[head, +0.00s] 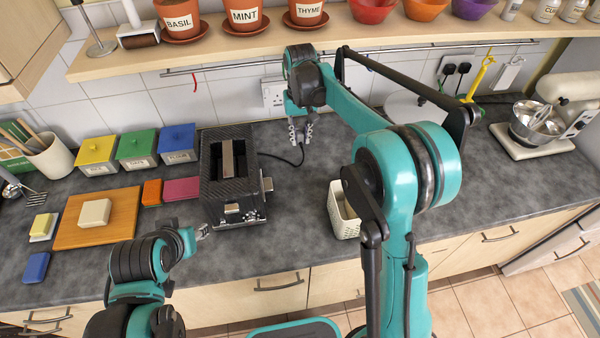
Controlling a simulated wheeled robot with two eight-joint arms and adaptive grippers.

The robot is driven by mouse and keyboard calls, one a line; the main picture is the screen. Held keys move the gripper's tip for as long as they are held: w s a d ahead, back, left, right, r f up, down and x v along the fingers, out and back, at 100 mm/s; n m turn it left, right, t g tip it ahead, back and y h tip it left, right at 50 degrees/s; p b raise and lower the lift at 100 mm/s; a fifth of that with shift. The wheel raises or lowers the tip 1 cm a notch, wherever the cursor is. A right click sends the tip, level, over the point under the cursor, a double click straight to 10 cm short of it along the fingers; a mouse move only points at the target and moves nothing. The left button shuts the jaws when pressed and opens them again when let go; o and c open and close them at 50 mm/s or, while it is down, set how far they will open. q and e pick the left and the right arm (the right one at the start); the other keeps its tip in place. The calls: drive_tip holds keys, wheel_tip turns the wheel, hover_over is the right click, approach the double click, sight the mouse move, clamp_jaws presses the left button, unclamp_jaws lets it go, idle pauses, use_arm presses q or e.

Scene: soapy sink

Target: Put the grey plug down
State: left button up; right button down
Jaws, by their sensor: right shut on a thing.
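My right gripper (300,138) is shut at the end of the dark cable (284,160) that runs from the back of the black toaster (228,172). It is low over the worktop, behind and right of the toaster, in front of the wall socket (273,93). The grey plug is mostly hidden between its fingers. I cannot tell whether the plug touches the worktop. My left gripper (204,231) is at the front edge of the worktop, just left of the toaster's front, with nothing visible in it. Its finger opening is too small to judge.
A wooden board (98,218) with a cream block and the yellow, green and blue boxes (138,149) are at left. A white basket (343,212) stands right of the toaster. A mixer (548,120) is far right. The worktop between toaster and basket is clear.

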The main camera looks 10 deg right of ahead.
sight(300, 177)
wheel_tip(300, 177, down, 17)
drive_tip(key=b, duration=0.3)
drive_tip(key=shift+f, duration=0.1)
drive_tip(key=c, duration=1.3)
unclamp_jaws()
drive_tip(key=shift+f, duration=0.1)
drive_tip(key=shift+c, duration=0.2)
